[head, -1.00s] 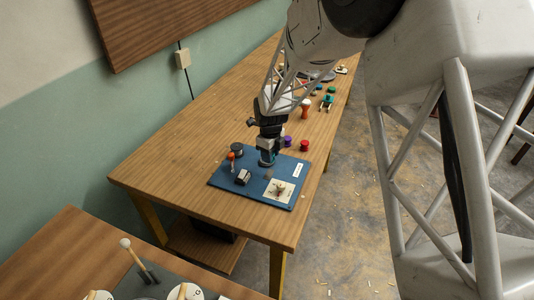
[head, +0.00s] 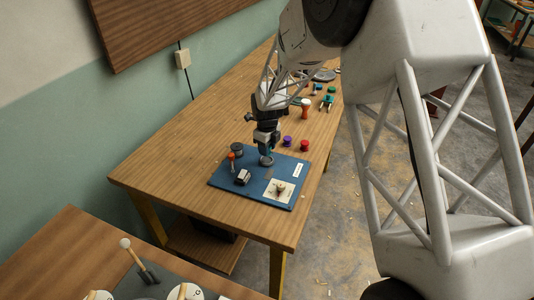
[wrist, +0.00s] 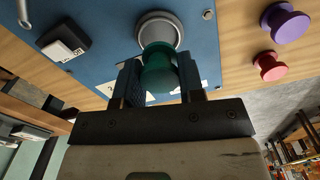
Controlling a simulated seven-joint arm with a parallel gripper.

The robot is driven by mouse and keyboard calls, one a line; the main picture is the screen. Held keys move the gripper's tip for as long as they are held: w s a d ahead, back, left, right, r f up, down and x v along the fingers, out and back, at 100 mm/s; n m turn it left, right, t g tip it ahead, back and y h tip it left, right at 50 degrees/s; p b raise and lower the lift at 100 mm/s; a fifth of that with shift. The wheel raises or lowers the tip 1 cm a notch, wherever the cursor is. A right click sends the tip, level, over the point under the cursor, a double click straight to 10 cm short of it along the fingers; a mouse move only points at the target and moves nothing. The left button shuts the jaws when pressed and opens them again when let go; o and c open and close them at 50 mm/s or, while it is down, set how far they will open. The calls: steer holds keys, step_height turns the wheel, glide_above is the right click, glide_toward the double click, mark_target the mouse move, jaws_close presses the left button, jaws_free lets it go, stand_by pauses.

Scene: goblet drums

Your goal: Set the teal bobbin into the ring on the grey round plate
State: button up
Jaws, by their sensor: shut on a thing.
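My gripper (wrist: 160,85) is shut on the teal bobbin (wrist: 157,72), with one finger on each side of it. In the head view my gripper (head: 267,147) is over the blue board, and the bobbin is a small dark teal patch between its fingers. The grey round plate with its ring (wrist: 178,27) lies on the blue board directly beyond the bobbin's far end; it also shows in the head view (head: 266,162). The bobbin overlaps the ring in the wrist view. I cannot tell whether its end is inside the ring or just above it.
The blue board (head: 228,178) also holds a dark round piece (head: 236,147), a red-topped part (head: 231,156), a dark block with a white top (head: 243,176) and a cream square (head: 270,190). Purple (head: 288,141) and red (head: 304,146) bobbins stand just beyond the board.

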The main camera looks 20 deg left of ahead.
steer(key=shift+f, duration=1.45)
steer(key=shift+f, duration=0.3)
steer(key=o, duration=0.9)
steer(key=shift+r, duration=0.1)
step_height(320, 180, up, 12)
steer(key=shift+r, duration=0.25)
